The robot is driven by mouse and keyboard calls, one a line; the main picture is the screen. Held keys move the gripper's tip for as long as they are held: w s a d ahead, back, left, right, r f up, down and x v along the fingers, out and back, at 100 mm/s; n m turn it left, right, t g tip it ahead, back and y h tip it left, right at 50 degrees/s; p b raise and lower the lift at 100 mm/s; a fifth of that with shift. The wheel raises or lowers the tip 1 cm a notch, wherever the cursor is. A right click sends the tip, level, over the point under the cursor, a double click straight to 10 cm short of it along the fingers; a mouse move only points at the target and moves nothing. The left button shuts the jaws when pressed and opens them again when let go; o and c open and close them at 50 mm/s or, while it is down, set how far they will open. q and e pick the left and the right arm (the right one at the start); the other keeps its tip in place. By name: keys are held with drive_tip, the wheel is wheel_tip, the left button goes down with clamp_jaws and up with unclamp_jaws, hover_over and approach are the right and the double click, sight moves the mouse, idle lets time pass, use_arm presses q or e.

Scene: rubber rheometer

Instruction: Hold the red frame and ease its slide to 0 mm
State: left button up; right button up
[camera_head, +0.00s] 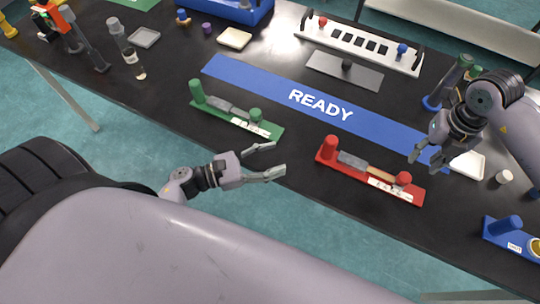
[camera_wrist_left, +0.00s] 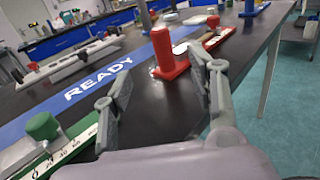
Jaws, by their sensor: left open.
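The red frame (camera_head: 374,183) lies on the black table right of centre in the head view, with a red post at its left end, a grey slide block (camera_head: 352,160) beside that post and a red knob (camera_head: 403,178) near its right end. Its scale is too small to read. In the left wrist view the red frame's post (camera_wrist_left: 167,55) stands beyond the fingers. My left gripper (camera_head: 274,160) is open and empty, left of the red frame and apart from it. My right gripper (camera_head: 424,160) is just above and right of the red frame, its fingers apart with nothing visible between them.
A green frame (camera_head: 208,113) of like shape lies left of the red one. A blue READY strip (camera_head: 250,80) crosses the table. A blue frame (camera_head: 507,226) sits at the right edge, with a white tray (camera_head: 468,164) behind. Bare table separates the green and red frames.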

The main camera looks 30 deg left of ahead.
sight(406, 177)
use_arm(q)
drive_tip(key=x, duration=1.7)
drive_tip(key=shift+w, duration=0.1)
drive_tip(key=shift+c, duration=0.5)
clamp_jaws()
use_arm(e)
drive_tip(key=shift+o, duration=0.4)
drive_tip(key=o, duration=0.3)
wheel_tip(406, 177, down, 10)
drive_tip(key=m, duration=1)
drive_tip(key=shift+m, duration=0.3)
